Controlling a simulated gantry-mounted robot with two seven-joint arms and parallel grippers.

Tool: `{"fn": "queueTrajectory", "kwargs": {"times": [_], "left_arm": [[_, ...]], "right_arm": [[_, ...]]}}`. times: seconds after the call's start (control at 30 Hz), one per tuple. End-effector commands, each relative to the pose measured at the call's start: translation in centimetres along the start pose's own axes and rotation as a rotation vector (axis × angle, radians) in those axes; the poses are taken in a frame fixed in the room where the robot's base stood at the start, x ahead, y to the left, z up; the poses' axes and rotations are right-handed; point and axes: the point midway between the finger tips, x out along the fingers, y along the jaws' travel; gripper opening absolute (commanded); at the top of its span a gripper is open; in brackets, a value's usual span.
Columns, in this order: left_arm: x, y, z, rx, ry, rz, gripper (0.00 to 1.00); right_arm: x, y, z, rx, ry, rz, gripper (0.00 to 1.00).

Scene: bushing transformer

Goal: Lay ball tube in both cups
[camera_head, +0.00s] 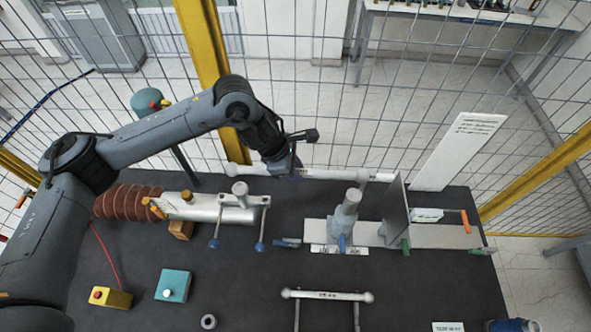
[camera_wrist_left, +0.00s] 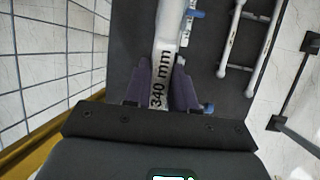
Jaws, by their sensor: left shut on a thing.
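My left gripper (camera_head: 297,168) is shut on a white ball tube (camera_head: 337,173), gripping it around its middle, with a ball at each end. In the left wrist view the tube (camera_wrist_left: 165,50) lies between the fingers (camera_wrist_left: 162,82) and reads "340 mm". The tube runs roughly level over the back of the dark table. Its left ball is near a short pale upright cylinder (camera_head: 240,188) on the bushing assembly; its right ball is near the top of a grey post (camera_head: 351,200). I cannot clearly tell the cups or whether the balls touch anything. My right gripper is not seen.
A second ball tube (camera_head: 325,295) lies on a stand at the table's front. A ribbed brown bushing (camera_head: 130,202) lies at left. A grey upright plate (camera_head: 396,212) stands right of the post. Yellow (camera_head: 110,298) and teal (camera_head: 173,286) boxes are at front left. Wire fence is behind.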

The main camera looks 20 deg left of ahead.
Motion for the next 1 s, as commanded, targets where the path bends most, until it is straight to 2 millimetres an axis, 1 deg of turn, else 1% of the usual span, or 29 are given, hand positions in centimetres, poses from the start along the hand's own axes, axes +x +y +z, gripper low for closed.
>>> {"fn": "queueTrajectory", "kwargs": {"times": [0.27, 0.8, 1.0], "left_arm": [[1.8, -0.2, -0.7, 0.0, -0.001, 0.001, 0.0], [6.6, -0.8, -2.7, 0.001, -0.001, 0.001, 0.0], [7.7, -1.0, -3.1, 0.001, -0.001, 0.001, 0.0]], "right_arm": [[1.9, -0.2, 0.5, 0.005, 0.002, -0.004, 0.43], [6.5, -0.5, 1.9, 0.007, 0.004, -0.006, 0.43], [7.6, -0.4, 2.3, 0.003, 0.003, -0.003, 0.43]]}}
